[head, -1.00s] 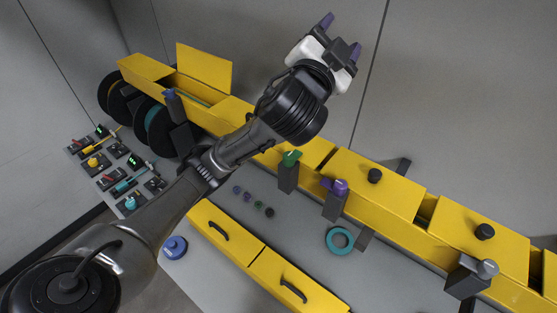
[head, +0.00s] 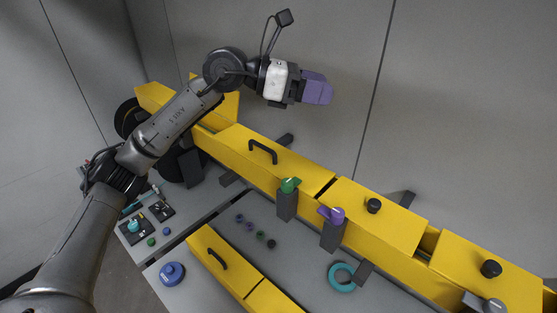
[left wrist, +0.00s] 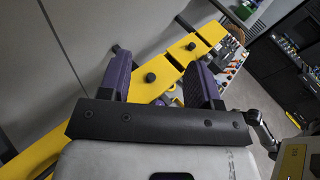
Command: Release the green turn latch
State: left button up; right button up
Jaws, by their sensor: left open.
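The green turn latch (head: 289,185) sits on top of a dark post in front of the long yellow housing (head: 387,212). A purple turn latch (head: 332,214) sits on a similar post to its right. My left gripper (head: 318,88) is raised behind and above the housing, up and to the right of the green latch, clear of it. In the left wrist view its two purple fingers (left wrist: 158,85) are apart with nothing held between them. The green latch cannot be made out in the left wrist view. My right gripper is not seen.
The housing has a black handle (head: 263,151) and black knobs (head: 374,205). In front lie small coloured caps, a teal ring (head: 342,277), a blue round piece (head: 172,273) and a yellow drawer front (head: 216,258). The grey wall stands close behind the housing.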

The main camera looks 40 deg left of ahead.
pick_arm(q)
jog(key=s+a+f+g+y, duration=0.1)
jog(key=a+f+g+y, duration=0.1)
jog(key=a+f+y, duration=0.3)
jog(key=g+y, duration=0.4)
jog(key=g, duration=0.1)
send_near(287, 182)
jog(key=shift+h, duration=0.3)
jog(key=p+x, duration=0.1)
jog(key=x, duration=0.3)
jog(key=p+x, duration=0.2)
jog(key=x, duration=0.3)
jog(key=shift+w+a+f, duration=0.1)
jog(key=shift+a+f, duration=0.05)
jog(key=shift+a, duration=0.05)
jog(key=shift+c, duration=0.3)
